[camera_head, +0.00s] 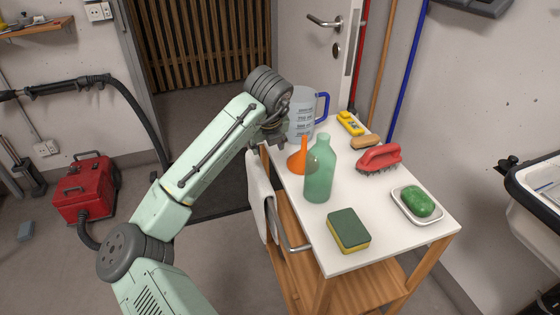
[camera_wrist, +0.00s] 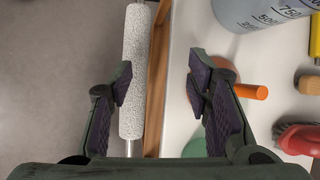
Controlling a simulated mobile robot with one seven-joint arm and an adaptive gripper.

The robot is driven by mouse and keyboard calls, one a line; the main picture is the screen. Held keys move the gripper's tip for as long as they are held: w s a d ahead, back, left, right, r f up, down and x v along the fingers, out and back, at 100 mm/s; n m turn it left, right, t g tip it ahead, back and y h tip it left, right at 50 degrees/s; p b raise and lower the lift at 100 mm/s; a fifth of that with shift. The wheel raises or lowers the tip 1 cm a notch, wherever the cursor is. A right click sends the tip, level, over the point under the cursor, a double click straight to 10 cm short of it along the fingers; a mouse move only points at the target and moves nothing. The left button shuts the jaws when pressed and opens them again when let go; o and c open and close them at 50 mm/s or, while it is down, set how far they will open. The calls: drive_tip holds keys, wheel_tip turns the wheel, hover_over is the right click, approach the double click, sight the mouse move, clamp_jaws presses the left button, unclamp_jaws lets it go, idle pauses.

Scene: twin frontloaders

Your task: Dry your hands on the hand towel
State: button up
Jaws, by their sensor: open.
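The white hand towel (camera_head: 262,197) hangs over a metal rail (camera_head: 293,243) on the left side of the white-topped cart. In the wrist view the towel (camera_wrist: 137,70) is a long, narrow textured strip seen from above. My gripper (camera_wrist: 160,78) is open and empty, with its fingers pointing down. Its left finger is over or beside the towel and its right finger is over the cart top; the gap to the towel is hard to judge. In the head view my gripper (camera_head: 270,138) is near the cart's far left corner, above the towel's far end.
The cart top (camera_head: 285,189) holds a measuring jug (camera_head: 301,115), an orange funnel (camera_head: 300,160), a green bottle (camera_head: 319,172), a sponge (camera_head: 348,231), a red brush (camera_head: 379,157) and green soap (camera_head: 417,201). The jug, funnel and bottle stand close to my gripper.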

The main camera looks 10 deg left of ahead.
sight(260, 172)
drive_tip(key=shift+m+g+y, duration=0.3)
drive_tip(key=shift+m+g, duration=0.3)
drive_tip(key=shift+g, duration=0.3)
drive_tip(key=s+f, duration=0.2)
drive_tip(key=s, duration=0.1)
drive_tip(key=shift+a+f, duration=0.3)
drive_tip(key=shift+f, duration=0.05)
drive_tip(key=shift+s+f, duration=0.1)
drive_tip(key=shift+f, duration=0.25)
drive_tip(key=p+x, duration=0.1)
drive_tip(key=x, duration=0.9)
drive_tip(key=shift+f+p, duration=0.15)
drive_tip(key=shift+p, duration=0.2)
drive_tip(key=shift+c, duration=0.2)
clamp_jaws()
drive_tip(key=shift+o, duration=1.8)
unclamp_jaws()
